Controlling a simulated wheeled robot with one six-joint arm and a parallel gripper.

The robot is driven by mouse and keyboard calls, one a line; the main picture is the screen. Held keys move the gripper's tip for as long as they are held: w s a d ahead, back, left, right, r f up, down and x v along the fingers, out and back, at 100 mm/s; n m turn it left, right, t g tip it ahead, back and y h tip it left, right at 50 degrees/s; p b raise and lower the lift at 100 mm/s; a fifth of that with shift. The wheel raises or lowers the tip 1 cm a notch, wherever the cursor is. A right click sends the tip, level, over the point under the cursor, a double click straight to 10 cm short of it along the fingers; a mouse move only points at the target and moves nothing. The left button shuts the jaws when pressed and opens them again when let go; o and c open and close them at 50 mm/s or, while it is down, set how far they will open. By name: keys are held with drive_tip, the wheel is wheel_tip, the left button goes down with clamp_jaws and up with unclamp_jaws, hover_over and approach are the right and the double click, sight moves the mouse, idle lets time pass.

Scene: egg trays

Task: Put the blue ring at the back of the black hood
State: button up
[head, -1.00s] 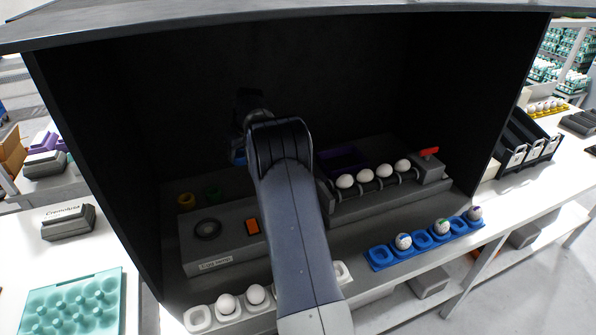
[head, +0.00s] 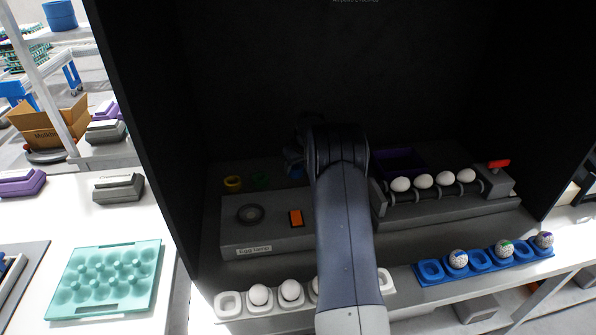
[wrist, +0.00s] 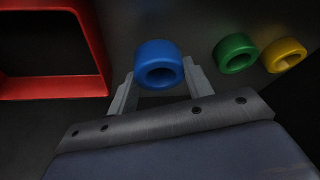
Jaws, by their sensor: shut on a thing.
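The blue ring (wrist: 158,64) is between my gripper's two fingers (wrist: 156,84) in the wrist view, and the gripper is shut on it. Whether the blue ring touches the surface below cannot be told.
A grey egg lamp unit (head: 270,237) stands in front of the rings. A roller rack with several eggs (head: 423,181) and a purple box (head: 388,151) are to the right. A red open frame (wrist: 96,60) shows in the wrist view. A white egg tray (head: 229,304) and blue tray (head: 480,262) line the front.

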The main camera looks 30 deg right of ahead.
drive_tip(key=shift+f, duration=1.55)
drive_tip(key=o, duration=1.1)
drive_tip(key=shift+c, duration=0.2)
drive_tip(key=shift+r, duration=0.2)
drive_tip(key=b+v, duration=0.1)
drive_tip(key=v, duration=1.1)
